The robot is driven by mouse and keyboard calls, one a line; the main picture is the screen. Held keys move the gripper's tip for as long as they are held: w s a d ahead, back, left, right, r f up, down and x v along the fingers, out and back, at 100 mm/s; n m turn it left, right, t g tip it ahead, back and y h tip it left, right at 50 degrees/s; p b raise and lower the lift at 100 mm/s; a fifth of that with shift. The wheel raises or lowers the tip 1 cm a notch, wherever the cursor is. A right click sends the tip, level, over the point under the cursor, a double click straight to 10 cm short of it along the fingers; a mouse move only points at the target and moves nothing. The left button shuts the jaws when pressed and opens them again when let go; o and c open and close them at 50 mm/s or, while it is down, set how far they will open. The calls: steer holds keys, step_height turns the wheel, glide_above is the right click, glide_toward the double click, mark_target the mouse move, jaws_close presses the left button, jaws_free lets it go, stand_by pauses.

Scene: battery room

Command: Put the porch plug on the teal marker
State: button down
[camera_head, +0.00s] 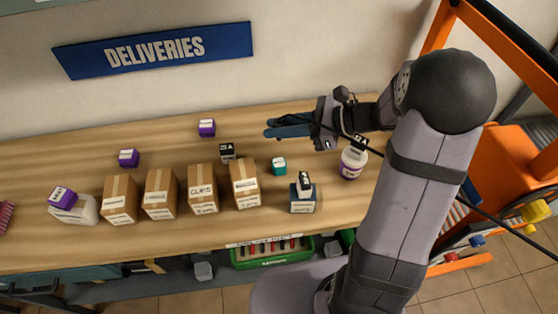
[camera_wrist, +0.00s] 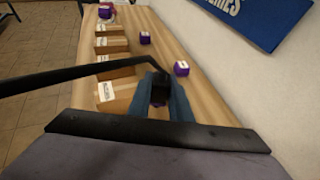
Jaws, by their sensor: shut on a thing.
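My gripper (camera_head: 271,128) is over the back of the wooden table, its blue fingers pointing left. In the wrist view the fingers (camera_wrist: 160,100) are shut on a small dark plug (camera_wrist: 160,88), with a black cable (camera_wrist: 75,77) running off from it to the left. The head view shows this cable (camera_head: 450,195) passing across my arm to the lower right; there the plug is mostly hidden by the fingers, and I cannot read any label on it. A small teal block with a white label, the teal marker (camera_head: 279,166), stands on the table, nearer the front than my gripper.
Several cardboard boxes (camera_head: 203,190) stand in a row left of the teal marker. A black block (camera_head: 227,150) and a purple block (camera_head: 207,127) stand behind them. A dark blue box (camera_head: 303,200) and a white-and-purple tub (camera_head: 352,163) stand to the right. A green crate (camera_head: 270,262) is below the front edge.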

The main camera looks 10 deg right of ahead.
steer(key=shift+f+p, duration=0.65)
steer(key=shift+f, duration=4.35)
steer(key=shift+f, duration=0.15)
steer(key=c, duration=1.6)
jaws_free()
steer(key=shift+r, duration=0.2)
steer(key=b+v, duration=0.2)
steer(key=v, duration=0.1)
steer(key=shift+d+f, duration=0.15)
steer(key=shift+d, duration=0.05)
steer(key=r, duration=0.7)
steer(key=shift+a+r, duration=0.1)
steer(key=shift+a, duration=0.15)
